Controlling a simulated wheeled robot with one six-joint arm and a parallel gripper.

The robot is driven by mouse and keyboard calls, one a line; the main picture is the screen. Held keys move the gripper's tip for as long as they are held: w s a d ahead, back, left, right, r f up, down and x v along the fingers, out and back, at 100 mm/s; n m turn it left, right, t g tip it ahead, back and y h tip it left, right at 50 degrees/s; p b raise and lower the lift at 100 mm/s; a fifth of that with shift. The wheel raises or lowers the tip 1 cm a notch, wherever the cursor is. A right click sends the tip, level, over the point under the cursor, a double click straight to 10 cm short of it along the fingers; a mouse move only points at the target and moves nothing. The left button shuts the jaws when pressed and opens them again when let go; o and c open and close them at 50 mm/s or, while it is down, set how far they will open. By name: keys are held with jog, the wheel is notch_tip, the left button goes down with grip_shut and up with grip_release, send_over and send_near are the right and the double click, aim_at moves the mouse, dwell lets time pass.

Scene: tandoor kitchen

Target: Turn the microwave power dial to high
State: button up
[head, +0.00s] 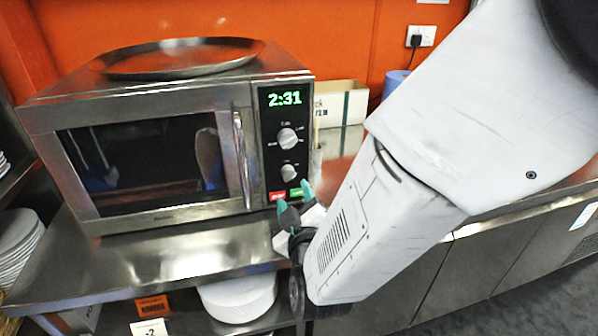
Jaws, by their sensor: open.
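The microwave (138,215) is a steel box with a dark window door, shut, and a vertical handle (242,160). Its control panel on the right has a green 2:31 display (284,98). Below it are an upper dial (287,138) and a lower dial (289,172); their labels are too small to read, so I cannot tell which is the power dial or its setting. A red button (277,196) and a green button (296,193) are under them. My gripper (295,197), with teal fingertips, is open and empty at the panel's lower edge, below the lower dial. Whether it touches the panel is unclear.
A round metal tray (183,58) lies on top of the microwave. The steel counter (150,255) is clear in front. A cardboard box (340,103) stands behind on the right. White plates (238,298) are stacked on the shelf below. My arm hides much of the right side.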

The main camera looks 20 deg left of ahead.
aim_at(290, 179)
jog(key=x, duration=0.7)
jog(key=shift+w+r, duration=0.1)
jog(key=shift+w, duration=0.1)
jog(key=c, duration=0.9)
